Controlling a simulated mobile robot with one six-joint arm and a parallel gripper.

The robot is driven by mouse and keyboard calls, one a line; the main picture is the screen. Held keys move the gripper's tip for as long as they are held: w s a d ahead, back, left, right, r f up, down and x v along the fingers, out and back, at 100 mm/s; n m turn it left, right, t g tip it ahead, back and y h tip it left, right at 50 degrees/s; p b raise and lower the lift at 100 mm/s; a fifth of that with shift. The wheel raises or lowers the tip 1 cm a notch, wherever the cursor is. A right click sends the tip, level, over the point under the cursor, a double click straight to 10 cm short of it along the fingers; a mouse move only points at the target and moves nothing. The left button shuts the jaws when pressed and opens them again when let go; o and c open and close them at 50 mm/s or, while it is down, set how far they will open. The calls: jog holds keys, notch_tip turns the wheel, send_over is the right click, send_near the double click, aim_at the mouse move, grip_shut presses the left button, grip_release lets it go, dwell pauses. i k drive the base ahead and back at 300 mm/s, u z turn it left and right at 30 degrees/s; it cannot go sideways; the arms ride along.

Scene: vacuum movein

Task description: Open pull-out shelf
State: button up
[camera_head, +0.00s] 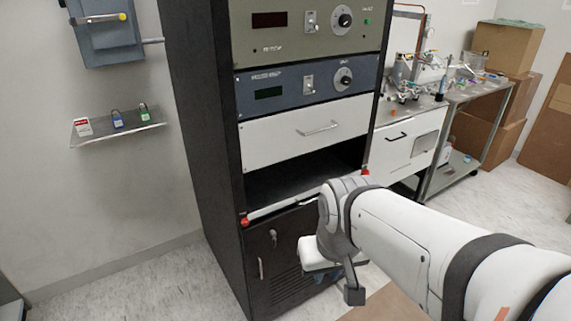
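The pull-out shelf (283,207) sits in a black rack, below a white drawer. Its pale front edge runs across the opening and has a red piece at each end. The dark bay above the shelf looks empty. The shelf looks roughly level with the rack front, and my arm covers part of its right half. My gripper (318,257) is in front of the rack's lower door, just below the shelf edge. My own wrist hides much of it, and its fingertips do not show clearly. I cannot tell whether it touches anything.
The white drawer (304,131) with a bar handle is shut. The lower black door (278,243) has a handle and a keyhole. A wall shelf (118,127) holds small padlocks at left. A bench (411,112) and cardboard boxes (500,50) stand at right. Floor is clear left of the rack.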

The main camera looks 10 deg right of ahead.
aim_at(270, 188)
jog(key=i, duration=0.9)
